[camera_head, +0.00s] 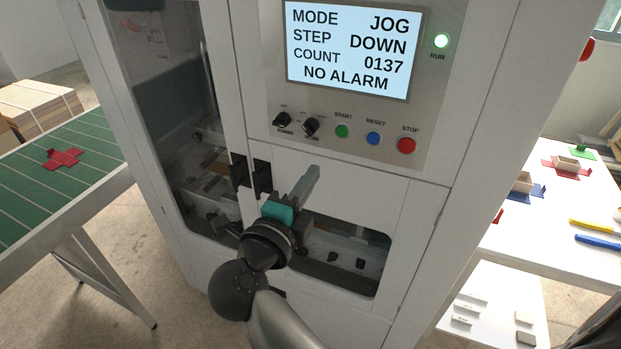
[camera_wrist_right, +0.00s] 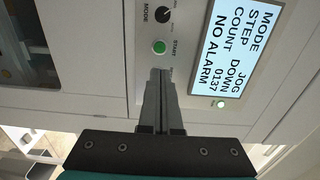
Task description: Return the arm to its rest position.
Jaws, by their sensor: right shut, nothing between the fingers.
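My right arm reaches up from the bottom of the head view. Its gripper (camera_head: 312,175) is shut and empty, with the fingertips just below the control panel (camera_head: 440,100) of the box former. A gap to the machine front is hard to judge. The right wrist view also shows the closed fingers (camera_wrist_right: 160,78), pointing toward the green START button (camera_wrist_right: 159,46). The screen (camera_head: 350,48) reads MODE JOG, STEP DOWN, COUNT 0137, NO ALARM. The RUN lamp (camera_head: 441,41) is lit green. My left gripper is not in view.
The mode knob (camera_head: 311,126), blue RESET (camera_head: 374,138) and red STOP (camera_head: 406,145) are close above the fingers. A window opening (camera_head: 350,262) lies behind my wrist. A green conveyor (camera_head: 30,190) stands left, a white table (camera_head: 535,235) right. Floor shows between conveyor and machine.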

